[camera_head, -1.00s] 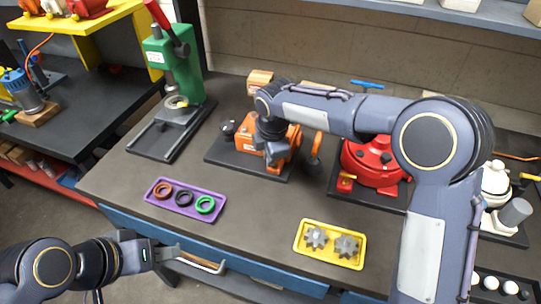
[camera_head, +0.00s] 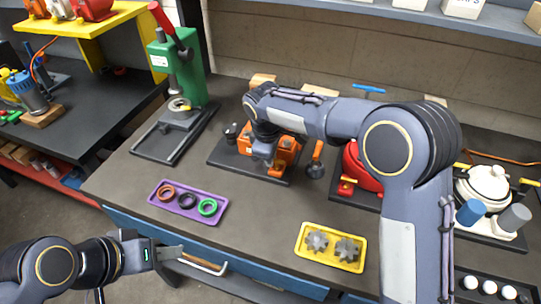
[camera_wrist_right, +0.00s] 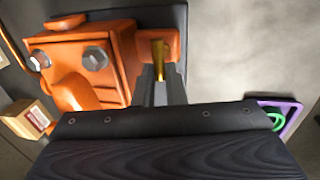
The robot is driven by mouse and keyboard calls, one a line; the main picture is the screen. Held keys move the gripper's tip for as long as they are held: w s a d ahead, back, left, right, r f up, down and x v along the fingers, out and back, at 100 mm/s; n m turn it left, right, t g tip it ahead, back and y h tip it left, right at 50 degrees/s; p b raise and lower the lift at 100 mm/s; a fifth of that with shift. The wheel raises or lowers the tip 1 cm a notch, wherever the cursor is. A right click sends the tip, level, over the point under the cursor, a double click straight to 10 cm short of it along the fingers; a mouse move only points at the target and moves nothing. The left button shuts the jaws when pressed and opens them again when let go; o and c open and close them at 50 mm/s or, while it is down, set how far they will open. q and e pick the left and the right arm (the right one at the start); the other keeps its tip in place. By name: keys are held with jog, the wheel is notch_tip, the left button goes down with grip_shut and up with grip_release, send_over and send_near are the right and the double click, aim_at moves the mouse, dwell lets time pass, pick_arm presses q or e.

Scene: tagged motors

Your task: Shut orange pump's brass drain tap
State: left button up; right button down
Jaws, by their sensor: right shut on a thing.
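The orange pump (camera_head: 287,152) stands on a dark plate on the bench, partly hidden behind my right arm in the head view. It also shows in the right wrist view (camera_wrist_right: 85,60). Its brass drain tap (camera_wrist_right: 158,62) shows there as a narrow brass piece below an orange block. My right gripper (camera_wrist_right: 160,88) is shut on the tap, its fingers covering the lower part. In the head view, my right gripper (camera_head: 270,165) is at the pump's near side. My left gripper (camera_head: 170,254) is low at the left, by the bench's front; its jaw gap cannot be made out.
A purple tray (camera_head: 160,202) of rings and a yellow tray (camera_head: 322,262) with grey gears lie at the bench front. A green press (camera_head: 160,60) stands left. A red pump (camera_head: 358,172) and a white one (camera_head: 488,184) are right. A drawer handle (camera_head: 205,267) juts out in front.

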dwell(0.5)
jog(key=c, duration=1.5)
grip_release()
jog(key=shift+r, duration=0.1)
notch_tip(320, 180, up, 8)
jog(key=s, duration=0.1)
jog(key=shift+s+a+f, duration=0.2)
jog(key=shift+a+f, duration=0.05)
